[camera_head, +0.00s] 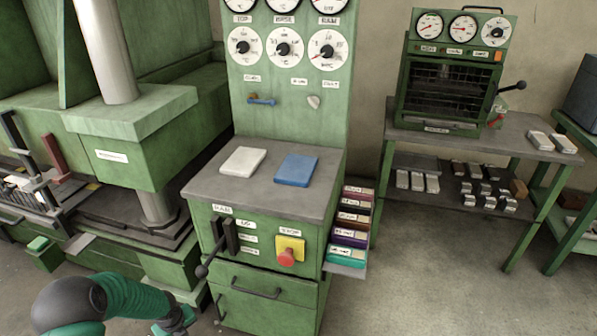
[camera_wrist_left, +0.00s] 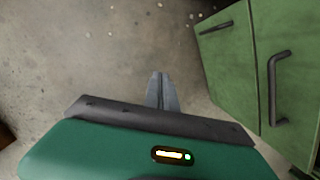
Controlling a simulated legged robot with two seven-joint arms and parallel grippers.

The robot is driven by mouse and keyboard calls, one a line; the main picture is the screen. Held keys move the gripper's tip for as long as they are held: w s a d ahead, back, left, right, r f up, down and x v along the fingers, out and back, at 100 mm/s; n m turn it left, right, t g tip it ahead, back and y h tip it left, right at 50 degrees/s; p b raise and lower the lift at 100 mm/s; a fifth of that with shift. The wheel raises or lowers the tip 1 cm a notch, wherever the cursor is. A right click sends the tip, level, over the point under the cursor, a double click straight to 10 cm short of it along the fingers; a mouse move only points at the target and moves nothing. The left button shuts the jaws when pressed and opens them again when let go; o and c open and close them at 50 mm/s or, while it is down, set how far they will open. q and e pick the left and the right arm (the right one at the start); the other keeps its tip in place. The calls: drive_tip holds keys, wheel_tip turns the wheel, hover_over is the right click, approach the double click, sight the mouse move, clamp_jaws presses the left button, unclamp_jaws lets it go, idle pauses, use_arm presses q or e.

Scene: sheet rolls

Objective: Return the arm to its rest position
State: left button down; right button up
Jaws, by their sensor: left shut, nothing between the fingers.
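My left arm, green with dark joints, comes in at the bottom left of the head view. Its dark hand end (camera_head: 178,322) is partly cut off by the bottom edge, low in front of the green control cabinet (camera_head: 262,250). In the left wrist view my left gripper (camera_wrist_left: 161,78) has its two grey fingers together, with nothing between them. It points over bare concrete floor, left of the cabinet's drawer and door fronts (camera_wrist_left: 237,60). My right gripper is in neither view.
The cabinet has a lever (camera_head: 203,270) and a red stop button (camera_head: 286,257) sticking out. A green press (camera_head: 130,140) stands at left. A workbench (camera_head: 470,130) with a small oven (camera_head: 450,85) stands at right. Floor at lower right is clear.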

use_arm(q)
drive_tip(key=s+d+r+n+h, duration=0.1)
drive_tip(key=s+d+r+n, duration=1.75)
drive_tip(key=n, duration=0.75)
wheel_tip(320, 180, up, 21)
drive_tip(key=w+p, duration=0.1)
drive_tip(key=p, duration=1.8)
drive_tip(key=shift+w+d+f+n+p, duration=0.2)
drive_tip(key=shift+n+p, duration=0.1)
drive_tip(key=shift+p, duration=0.1)
drive_tip(key=shift+a, duration=0.1)
